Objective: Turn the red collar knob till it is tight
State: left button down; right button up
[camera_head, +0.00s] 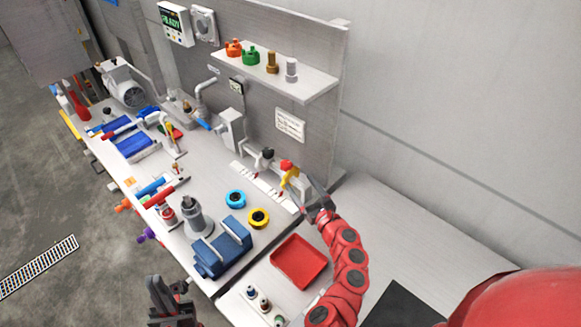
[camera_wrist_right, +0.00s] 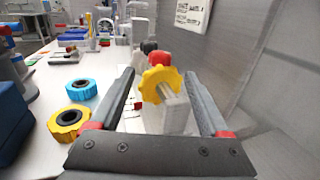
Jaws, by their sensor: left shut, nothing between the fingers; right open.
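A red knob (camera_head: 286,165) stands at the right end of the bench's back row. In the right wrist view the red knob (camera_wrist_right: 159,59) sits just behind a yellow scalloped wheel (camera_wrist_right: 158,85), which partly hides it. My right gripper (camera_head: 306,187) is open. Its fingers (camera_wrist_right: 160,76) lie left and right of the yellow wheel, with visible space on both sides and nothing held. My left gripper (camera_head: 168,290) is shut and empty at the bottom, away from the knob. I cannot tell how tight the knob is.
A black knob (camera_head: 267,153) stands left of the red one. Blue (camera_head: 236,199) and yellow (camera_head: 258,217) rings lie in front. A blue vise (camera_head: 222,248) and red tray (camera_head: 299,262) stand nearer. The wall panel (camera_head: 310,70) with its shelf rises behind.

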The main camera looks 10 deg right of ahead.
aim_at(290, 168)
jog(key=x, duration=0.7)
jog(key=shift+w, duration=0.3)
grip_shut()
